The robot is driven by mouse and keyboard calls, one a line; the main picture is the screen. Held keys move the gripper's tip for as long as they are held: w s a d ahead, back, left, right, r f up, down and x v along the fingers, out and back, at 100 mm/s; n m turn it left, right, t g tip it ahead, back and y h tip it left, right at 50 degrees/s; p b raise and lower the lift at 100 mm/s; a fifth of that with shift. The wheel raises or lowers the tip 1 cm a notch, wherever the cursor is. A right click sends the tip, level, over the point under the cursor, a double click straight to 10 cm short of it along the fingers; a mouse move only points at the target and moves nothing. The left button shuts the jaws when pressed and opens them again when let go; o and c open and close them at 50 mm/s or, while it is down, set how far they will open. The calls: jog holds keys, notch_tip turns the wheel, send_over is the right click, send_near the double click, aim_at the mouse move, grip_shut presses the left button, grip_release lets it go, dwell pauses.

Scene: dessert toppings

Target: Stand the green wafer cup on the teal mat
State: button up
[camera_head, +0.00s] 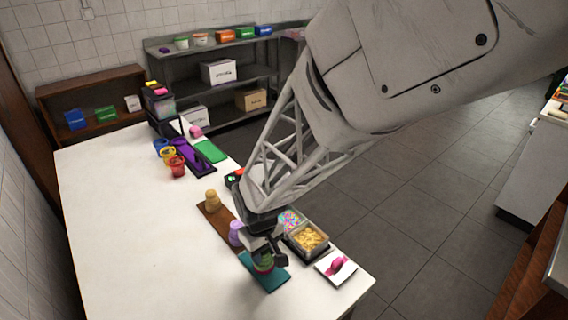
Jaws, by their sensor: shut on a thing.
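The green wafer cup (263,266) is upright, directly below my gripper (264,256) and partly hidden by it. My gripper points down and is shut on the cup. The teal mat (271,284) lies flat near the right edge of the white table, and the cup shows over its middle. I cannot tell whether the cup's base touches the mat or hangs just above it.
A purple cup (236,232) and a tan one (212,201) stand on a brown board (214,222) just behind. A container of yellow topping (308,237) and a white card with a pink thing (337,267) lie to the right. The table's left front is clear.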

jog(key=shift+f, duration=0.1)
jog(key=o, duration=0.7)
notch_tip(320, 180, up, 12)
dwell(0.7)
jog(key=shift+d+r, duration=0.1)
jog(key=shift+r, duration=0.1)
dwell(0.4)
